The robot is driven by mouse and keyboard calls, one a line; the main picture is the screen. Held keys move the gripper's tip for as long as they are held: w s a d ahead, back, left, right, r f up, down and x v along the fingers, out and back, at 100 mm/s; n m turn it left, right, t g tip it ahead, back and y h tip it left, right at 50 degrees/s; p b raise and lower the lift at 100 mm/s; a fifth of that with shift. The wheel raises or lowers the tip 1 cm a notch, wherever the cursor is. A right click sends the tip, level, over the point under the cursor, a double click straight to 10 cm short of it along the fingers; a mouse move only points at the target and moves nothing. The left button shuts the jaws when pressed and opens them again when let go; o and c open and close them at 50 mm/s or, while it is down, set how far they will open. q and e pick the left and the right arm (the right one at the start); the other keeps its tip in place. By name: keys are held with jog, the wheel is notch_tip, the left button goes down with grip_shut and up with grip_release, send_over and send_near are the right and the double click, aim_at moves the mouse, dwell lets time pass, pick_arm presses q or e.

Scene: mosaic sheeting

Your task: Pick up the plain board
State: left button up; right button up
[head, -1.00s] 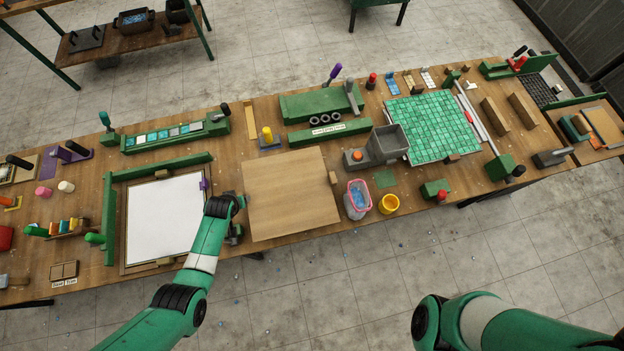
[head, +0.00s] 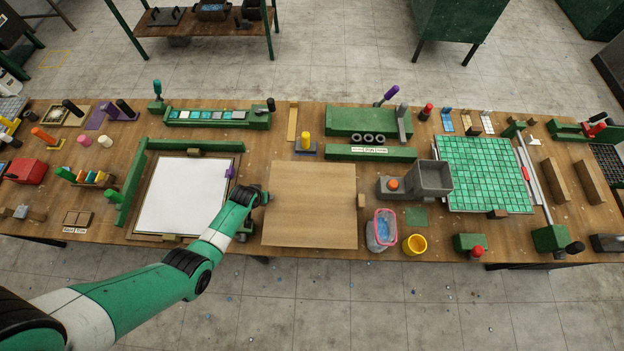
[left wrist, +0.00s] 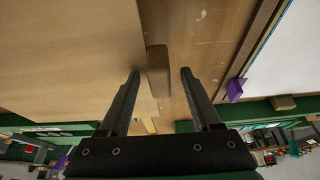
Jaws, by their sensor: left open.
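The plain board (head: 309,205) is a flat light-brown square lying on the bench in the middle of the head view. A small wooden block (head: 361,201) sits at its right edge. In the left wrist view the board (left wrist: 65,60) fills the left side, and a similar wooden block (left wrist: 157,70) stands at its edge. My left gripper (left wrist: 160,74) is open, with one finger over the board side and one beyond the block. The block shows between the fingers; I cannot tell its depth from them. In the head view the left gripper (head: 256,200) is at the board's left edge, partly hidden by its arm. My right gripper is out of view.
A framed white sheet (head: 182,195) lies left of the board. Right of it are a pink-rimmed container (head: 382,229), a yellow cup (head: 414,244) and a grey bin (head: 430,178). A green tile sheet (head: 485,173) lies farther right.

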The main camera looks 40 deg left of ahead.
pick_arm(q)
grip_shut()
jog(key=shift+r, duration=0.1)
dwell(1.2)
